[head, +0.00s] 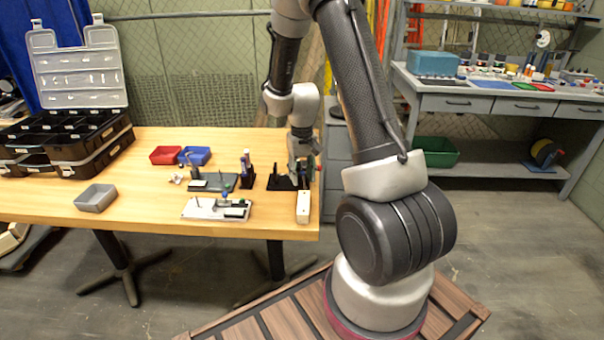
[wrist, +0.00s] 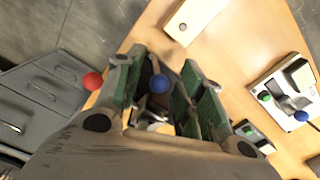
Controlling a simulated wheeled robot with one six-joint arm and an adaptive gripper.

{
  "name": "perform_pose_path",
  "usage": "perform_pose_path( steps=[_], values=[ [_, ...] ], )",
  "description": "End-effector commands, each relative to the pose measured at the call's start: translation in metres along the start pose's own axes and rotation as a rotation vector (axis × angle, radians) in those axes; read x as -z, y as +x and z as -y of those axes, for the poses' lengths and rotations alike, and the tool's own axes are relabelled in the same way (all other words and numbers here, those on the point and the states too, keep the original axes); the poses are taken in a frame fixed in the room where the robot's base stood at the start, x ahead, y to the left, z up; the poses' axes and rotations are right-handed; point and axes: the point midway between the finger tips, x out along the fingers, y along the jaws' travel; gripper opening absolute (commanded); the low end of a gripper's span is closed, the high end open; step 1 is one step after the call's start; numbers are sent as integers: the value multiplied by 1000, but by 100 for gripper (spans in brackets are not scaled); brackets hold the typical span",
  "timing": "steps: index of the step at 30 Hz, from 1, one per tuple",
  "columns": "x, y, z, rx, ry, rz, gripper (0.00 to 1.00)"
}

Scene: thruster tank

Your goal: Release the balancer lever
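My gripper (head: 301,165) points down over the right end of the wooden table. In the wrist view my gripper (wrist: 163,85) has its two green-lined fingers apart. A blue ball knob (wrist: 158,84) shows in the gap between them; I cannot tell whether either finger touches it. A red ball knob (wrist: 93,80) lies just outside the left finger. The frames do not show which knob belongs to the balancer lever. In the head view a black base (head: 281,183) stands on the table beside the gripper, partly hidden by it.
A pale block (head: 303,207) lies at the table's right edge. A white plate fixture (head: 205,209) with a blue knob sits to the left. Red (head: 165,155) and blue (head: 196,155) bins stand behind, and a grey tray (head: 96,197) farther left. The table's front left is clear.

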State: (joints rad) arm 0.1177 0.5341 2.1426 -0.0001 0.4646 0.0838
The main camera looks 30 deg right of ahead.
Motion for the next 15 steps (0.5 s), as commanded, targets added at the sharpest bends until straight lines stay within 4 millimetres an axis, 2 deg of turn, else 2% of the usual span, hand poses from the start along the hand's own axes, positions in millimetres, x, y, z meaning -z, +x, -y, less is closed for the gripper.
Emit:
perform_pose_path(
  steps=[1,6,15],
  values=[
    [0,0,0,0,0,0,28],
    [0,0,0,0,0,0,0],
    [-2,-1,-4,43,6,-14,0]
  ],
)
